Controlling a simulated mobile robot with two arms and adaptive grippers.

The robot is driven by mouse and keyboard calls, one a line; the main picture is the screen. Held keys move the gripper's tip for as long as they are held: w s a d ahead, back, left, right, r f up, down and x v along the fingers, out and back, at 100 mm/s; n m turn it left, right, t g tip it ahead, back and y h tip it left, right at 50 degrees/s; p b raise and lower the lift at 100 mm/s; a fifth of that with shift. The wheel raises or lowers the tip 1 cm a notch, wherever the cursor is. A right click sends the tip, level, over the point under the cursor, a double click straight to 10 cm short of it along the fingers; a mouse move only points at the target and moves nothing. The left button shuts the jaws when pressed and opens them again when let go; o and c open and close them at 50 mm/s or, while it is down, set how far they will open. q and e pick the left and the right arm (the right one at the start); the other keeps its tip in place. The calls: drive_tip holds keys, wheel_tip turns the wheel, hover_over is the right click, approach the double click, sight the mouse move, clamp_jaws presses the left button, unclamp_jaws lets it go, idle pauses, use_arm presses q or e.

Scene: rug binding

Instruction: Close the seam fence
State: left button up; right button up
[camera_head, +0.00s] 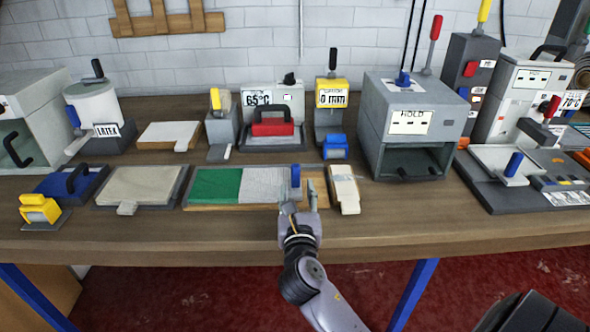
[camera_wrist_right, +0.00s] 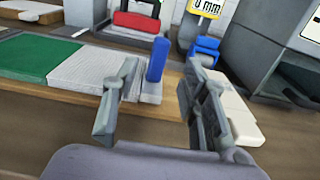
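The green and white rug piece lies on a wooden board; its green part (camera_head: 215,185) and its pale ribbed part (camera_head: 262,184) show side by side. A small upright blue handle (camera_head: 295,176), which looks like the seam fence's, stands at the right end of the pale part. It also shows in the right wrist view (camera_wrist_right: 155,62), on a grey foot (camera_wrist_right: 151,93). My right gripper (camera_head: 303,192) is at this handle. In the wrist view its fingers (camera_wrist_right: 160,100) are apart, with the handle between or just beyond them; contact is unclear. My left gripper is out of view.
A cream block (camera_head: 344,190) lies just right of my right gripper. The front strip of the wooden bench (camera_head: 180,228) is clear.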

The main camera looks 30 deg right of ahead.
sight(296, 173)
drive_tip(key=x, duration=0.9)
drive_tip(key=shift+c, duration=0.4)
clamp_jaws()
